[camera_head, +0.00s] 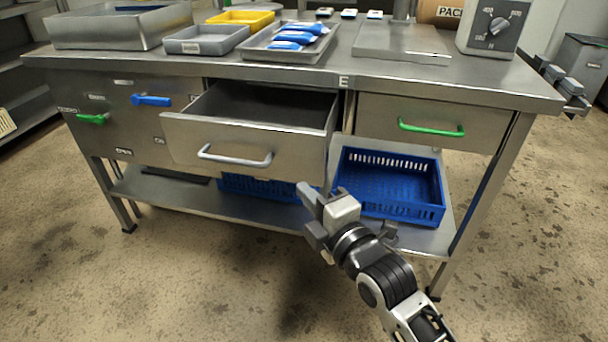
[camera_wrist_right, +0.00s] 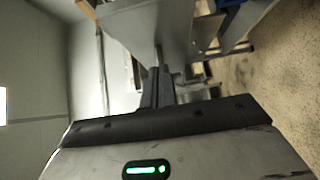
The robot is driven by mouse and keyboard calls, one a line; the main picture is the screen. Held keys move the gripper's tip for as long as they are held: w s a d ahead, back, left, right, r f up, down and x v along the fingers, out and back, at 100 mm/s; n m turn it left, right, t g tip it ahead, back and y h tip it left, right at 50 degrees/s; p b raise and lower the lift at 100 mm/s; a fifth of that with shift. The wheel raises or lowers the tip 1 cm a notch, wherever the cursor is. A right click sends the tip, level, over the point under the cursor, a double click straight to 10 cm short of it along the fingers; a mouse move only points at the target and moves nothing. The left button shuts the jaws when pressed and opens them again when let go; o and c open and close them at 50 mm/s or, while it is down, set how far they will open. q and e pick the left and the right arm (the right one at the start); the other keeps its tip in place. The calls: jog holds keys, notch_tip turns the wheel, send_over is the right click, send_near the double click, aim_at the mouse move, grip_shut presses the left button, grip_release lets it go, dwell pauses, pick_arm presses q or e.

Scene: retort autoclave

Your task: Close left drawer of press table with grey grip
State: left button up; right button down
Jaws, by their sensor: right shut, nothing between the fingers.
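The press table (camera_head: 200,70) is a steel bench across the head view. Its drawer with the grey grip (camera_head: 236,160) is pulled out, and the drawer's inside looks empty. The drawer front (camera_head: 300,155) faces me. My right gripper (camera_head: 308,197) is below and to the right of the grey grip, apart from it in the picture. Its fingers are shut and empty; they also show together in the right wrist view (camera_wrist_right: 157,88). Whether it touches the drawer front cannot be told. My left gripper is not in view.
A shut drawer with a green grip (camera_head: 431,130) is on the right. Blue (camera_head: 151,100) and green (camera_head: 92,119) handles are on the left. A blue crate (camera_head: 420,212) stands on the lower shelf. Trays and a dial box (camera_head: 490,28) are on top. The floor in front is clear.

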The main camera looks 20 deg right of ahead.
aim_at(293, 161)
jog(key=w, duration=0.3)
jog(key=w+d+b, duration=0.1)
jog(key=w, duration=0.1)
jog(key=shift+w, duration=0.35)
jog(key=shift+w+d, duration=0.3)
jog(key=shift+w, duration=0.1)
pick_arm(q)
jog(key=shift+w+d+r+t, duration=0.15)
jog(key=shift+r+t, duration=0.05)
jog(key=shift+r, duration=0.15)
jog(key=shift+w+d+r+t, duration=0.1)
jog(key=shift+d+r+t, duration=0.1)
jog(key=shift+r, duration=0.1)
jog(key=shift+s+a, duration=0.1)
